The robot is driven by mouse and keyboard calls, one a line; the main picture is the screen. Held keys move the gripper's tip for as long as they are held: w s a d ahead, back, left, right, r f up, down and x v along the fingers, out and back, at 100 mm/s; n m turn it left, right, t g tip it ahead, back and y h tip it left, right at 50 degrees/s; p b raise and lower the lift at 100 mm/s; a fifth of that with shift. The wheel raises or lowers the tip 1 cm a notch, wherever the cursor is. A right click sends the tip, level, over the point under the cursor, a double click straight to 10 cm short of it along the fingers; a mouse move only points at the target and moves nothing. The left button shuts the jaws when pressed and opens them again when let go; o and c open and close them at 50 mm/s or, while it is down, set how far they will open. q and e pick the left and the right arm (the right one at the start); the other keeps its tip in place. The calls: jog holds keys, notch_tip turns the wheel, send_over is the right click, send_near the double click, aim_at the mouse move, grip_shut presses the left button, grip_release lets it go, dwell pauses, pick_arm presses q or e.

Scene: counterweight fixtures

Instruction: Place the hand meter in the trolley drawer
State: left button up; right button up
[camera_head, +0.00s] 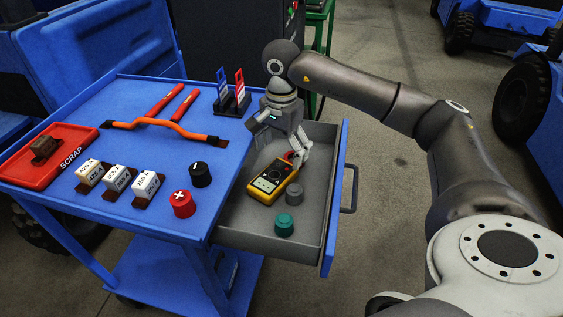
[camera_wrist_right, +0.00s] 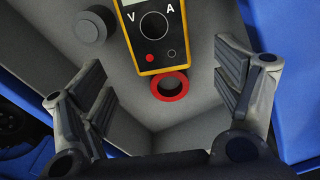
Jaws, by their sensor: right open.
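The hand meter (camera_head: 273,181) is yellow and black with a red ring at one end. It lies face up inside the open grey trolley drawer (camera_head: 238,217), apparently on its floor. In the right wrist view the meter (camera_wrist_right: 154,28) shows its lower dial and the red ring, with the far end cut off by the top edge. My right gripper (camera_head: 284,148) is over the back part of the drawer, near the ring end. Its fingers are spread wide with nothing between them, one to each side of the ring. My left gripper is out of view.
A grey knob (camera_head: 294,194) and a green knob (camera_head: 284,224) lie in the drawer beside the meter. The blue trolley top (camera_head: 145,88) holds a red scrap tray (camera_head: 37,172), several white blocks, red and black knobs, and an orange-handled tool (camera_head: 160,128).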

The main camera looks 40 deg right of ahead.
aim_at(281, 168)
notch_tip(281, 168, up, 6)
jog(key=shift+f, duration=0.1)
dwell(0.6)
